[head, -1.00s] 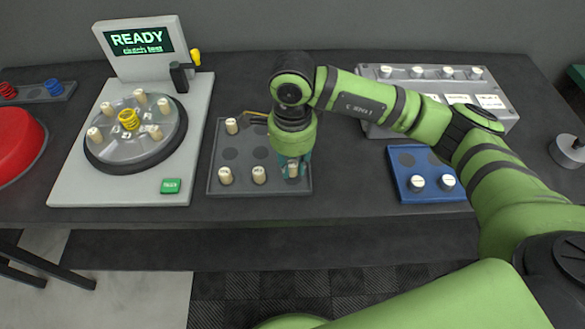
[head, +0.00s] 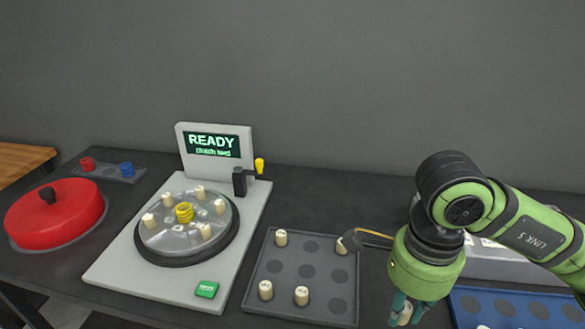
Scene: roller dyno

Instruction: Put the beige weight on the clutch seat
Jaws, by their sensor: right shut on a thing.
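My right gripper (head: 404,308) is at the bottom edge of the head view, shut on a beige weight (head: 404,317). Most of that weight is hidden by the fingers. It shows to the right of the grey tray (head: 250,298), whose several other beige weights stand upright, one at the front middle (head: 301,296). The clutch plate (head: 180,238) lies left of the tray on the grey test stand (head: 120,275). It carries several upright beige weights around a yellow spring (head: 184,213). Its front part looks bare. My left gripper is out of view.
A READY screen (head: 212,145) and a black lever with a yellow knob (head: 259,165) stand behind the plate. A green button (head: 206,289) is in front. A red lidded drum (head: 55,213) sits left. A blue tray (head: 510,305) is right.

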